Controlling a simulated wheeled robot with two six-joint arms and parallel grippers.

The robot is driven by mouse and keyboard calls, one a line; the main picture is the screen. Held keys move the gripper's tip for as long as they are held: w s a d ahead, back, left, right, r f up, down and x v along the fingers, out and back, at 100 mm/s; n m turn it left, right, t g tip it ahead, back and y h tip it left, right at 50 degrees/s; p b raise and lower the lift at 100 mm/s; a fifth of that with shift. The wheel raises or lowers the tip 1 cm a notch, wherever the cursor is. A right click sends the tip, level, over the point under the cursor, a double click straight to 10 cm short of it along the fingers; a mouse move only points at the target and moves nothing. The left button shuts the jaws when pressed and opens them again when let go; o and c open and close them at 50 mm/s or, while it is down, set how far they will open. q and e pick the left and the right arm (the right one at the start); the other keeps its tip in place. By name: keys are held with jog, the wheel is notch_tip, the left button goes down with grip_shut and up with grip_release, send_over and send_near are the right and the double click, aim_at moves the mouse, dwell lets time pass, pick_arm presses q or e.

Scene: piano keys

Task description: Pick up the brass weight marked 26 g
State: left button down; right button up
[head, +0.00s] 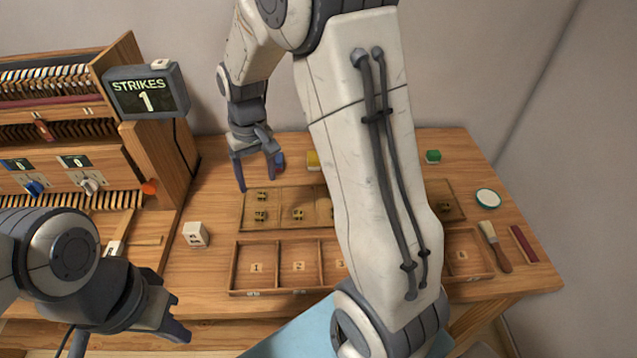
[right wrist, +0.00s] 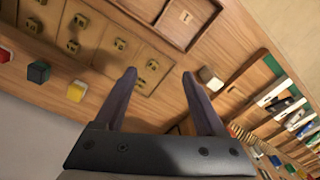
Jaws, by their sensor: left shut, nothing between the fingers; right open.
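Several small brass weights stand on a flat wooden board (head: 280,196) at the table's middle. Two weights (head: 262,195) are at its left end, one (head: 298,214) is further right and another (head: 445,208) is at the right end. Their markings are too small to read, so I cannot tell which is 26 g. My right gripper (head: 258,175) is open and empty above the board's left end. In the right wrist view its fingers (right wrist: 158,75) point toward a brass weight (right wrist: 152,65), apart from it. My left gripper (head: 180,318) is shut and empty at the front left.
A numbered compartment tray (head: 234,268) lies in front of the board. A white cube (head: 196,234) sits left of it. The piano action (head: 60,130) and a STRIKES display (head: 146,92) stand left. A brush (head: 495,246) lies right. My right arm hides the board's middle.

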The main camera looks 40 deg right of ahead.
jog(key=w+d+f+m, duration=0.1)
jog(key=d+f+m, duration=0.1)
jog(key=d+f, duration=0.3)
jog(key=w+d+f+m, duration=0.1)
jog(key=d+f, duration=0.4)
jog(key=d, duration=0.6)
jog(key=w+d+f+m+p, duration=0.1)
jog(key=d+f+m, duration=0.1)
jog(key=d+f, duration=0.4)
jog(key=shift+d+m, duration=0.3)
jog(key=shift+d, duration=1.05)
jog(key=f, duration=0.1)
jog(key=f+p, duration=0.1)
jog(key=f, duration=0.1)
jog(key=f+p, duration=0.1)
jog(key=f, duration=0.1)
jog(key=shift+a+f, duration=0.2)
jog(key=shift+a, duration=0.15)
jog(key=shift+f, duration=0.3)
grip_shut()
